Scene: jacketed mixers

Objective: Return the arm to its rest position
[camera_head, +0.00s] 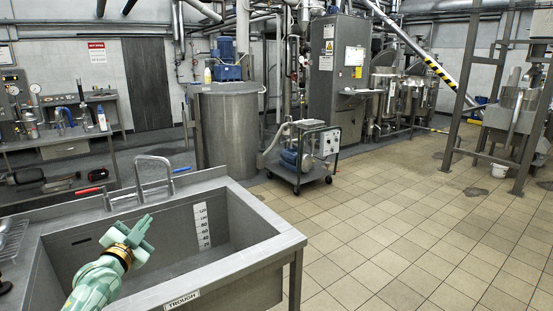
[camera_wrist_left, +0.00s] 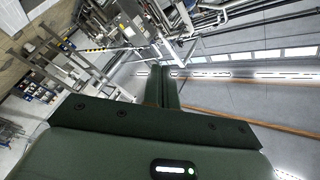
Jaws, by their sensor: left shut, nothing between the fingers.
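My left gripper (camera_head: 138,231) is above the grey trough sink (camera_head: 262,238) in the head view, coming in from the lower left. It is pale green with a dark and gold band at the wrist. Its fingers are together and hold nothing. In the left wrist view the two dark green fingers (camera_wrist_left: 162,85) also lie side by side, pointing out over the tilted room. My right gripper is not in view.
A tap (camera_head: 153,165) rises from the sink's back edge. A large grey drum (camera_head: 229,120) and a wheeled cart (camera_head: 303,155) stand behind. A bench (camera_head: 60,145) with bottles and tools is at the left. The tiled floor (camera_head: 420,230) at the right is mostly clear.

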